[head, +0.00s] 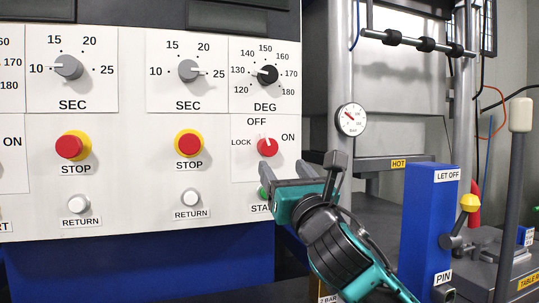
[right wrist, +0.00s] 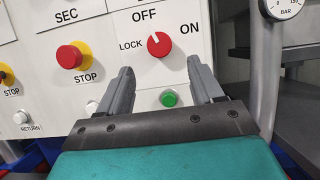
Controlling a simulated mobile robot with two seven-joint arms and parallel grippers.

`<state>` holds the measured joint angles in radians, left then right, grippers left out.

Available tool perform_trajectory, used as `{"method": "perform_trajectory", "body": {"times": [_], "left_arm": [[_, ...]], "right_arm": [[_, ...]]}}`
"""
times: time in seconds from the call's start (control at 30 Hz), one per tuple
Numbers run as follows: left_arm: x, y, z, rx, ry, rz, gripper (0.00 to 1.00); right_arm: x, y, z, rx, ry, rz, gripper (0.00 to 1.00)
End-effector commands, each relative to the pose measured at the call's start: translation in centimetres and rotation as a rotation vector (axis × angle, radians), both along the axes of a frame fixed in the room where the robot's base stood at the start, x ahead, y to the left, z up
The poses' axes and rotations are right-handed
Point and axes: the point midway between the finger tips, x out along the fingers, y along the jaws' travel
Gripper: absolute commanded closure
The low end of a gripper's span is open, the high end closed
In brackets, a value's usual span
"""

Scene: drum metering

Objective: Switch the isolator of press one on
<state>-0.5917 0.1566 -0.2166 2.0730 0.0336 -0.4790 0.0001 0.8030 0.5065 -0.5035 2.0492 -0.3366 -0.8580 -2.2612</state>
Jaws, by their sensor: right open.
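The isolator is a red rotary knob (head: 267,147) on the white panel, with OFF above it, LOCK to its left and ON to its right. Its white pointer points up at OFF. The knob also shows in the right wrist view (right wrist: 159,44), beyond the fingertips and turned to OFF. My right gripper (head: 268,180) is open and empty, just below the knob in the head view. In the right wrist view its two fingers (right wrist: 160,66) stand apart with the knob ahead, between their lines. I see no contact with the knob. My left gripper is not in view.
A green start button (right wrist: 169,98) sits below the isolator, between the fingers in the wrist view. A red stop button (head: 189,144) is to the left, a DEG dial (head: 267,75) above. A blue LET OFF post (head: 430,225) and a pressure gauge (head: 351,119) are right.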

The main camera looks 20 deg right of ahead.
Motion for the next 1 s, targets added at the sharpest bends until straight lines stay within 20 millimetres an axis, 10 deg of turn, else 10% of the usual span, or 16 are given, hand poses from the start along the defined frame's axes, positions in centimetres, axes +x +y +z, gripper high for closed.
{"method": "perform_trajectory", "body": {"times": [0.43,1.0], "left_arm": [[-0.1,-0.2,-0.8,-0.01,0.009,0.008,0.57],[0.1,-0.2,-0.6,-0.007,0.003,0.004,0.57]], "right_arm": [[6.5,0.2,2.6,0.003,0.001,0.0,0.34],[7.7,0.3,3.1,0.002,0.001,0.001,0.4]]}}
